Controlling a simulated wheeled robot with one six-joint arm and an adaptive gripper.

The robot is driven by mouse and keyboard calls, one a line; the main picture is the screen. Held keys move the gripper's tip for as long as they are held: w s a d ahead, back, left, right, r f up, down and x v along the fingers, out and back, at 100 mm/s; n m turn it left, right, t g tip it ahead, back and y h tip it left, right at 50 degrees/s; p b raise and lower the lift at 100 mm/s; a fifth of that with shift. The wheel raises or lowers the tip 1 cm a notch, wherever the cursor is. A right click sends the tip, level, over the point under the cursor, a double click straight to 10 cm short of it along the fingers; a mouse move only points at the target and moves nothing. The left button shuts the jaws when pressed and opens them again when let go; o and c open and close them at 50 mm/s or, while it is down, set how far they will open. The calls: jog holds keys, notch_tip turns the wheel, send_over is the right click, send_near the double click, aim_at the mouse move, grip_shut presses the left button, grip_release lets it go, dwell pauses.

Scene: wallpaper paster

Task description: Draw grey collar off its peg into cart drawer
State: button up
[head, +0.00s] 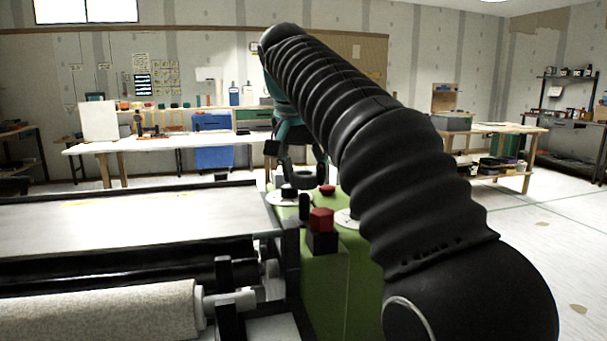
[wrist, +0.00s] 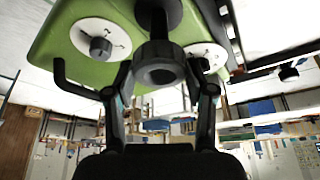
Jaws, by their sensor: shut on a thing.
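The grey collar (wrist: 160,70) is a dark ring between the two fingers of my gripper (wrist: 160,78) in the wrist view. The gripper is shut on it. The dark upright peg (wrist: 158,25) lines up with the collar; I cannot tell whether the collar is still around its end. The peg stands on the green machine top (wrist: 65,35). In the head view my gripper (head: 298,178) is over the far end of the green machine (head: 340,265), partly behind my arm. I cannot make out a cart drawer for certain.
A white dial (wrist: 100,40) and a bent dark bar (wrist: 75,85) are close to the gripper. A red button (head: 321,218) stands on the machine's near side. A blue cabinet (head: 213,150) is under the far workbench (head: 165,143). Open floor lies to the right.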

aim_at(307, 172)
jog(key=shift+r, duration=0.15)
jog(key=shift+r, duration=1.85)
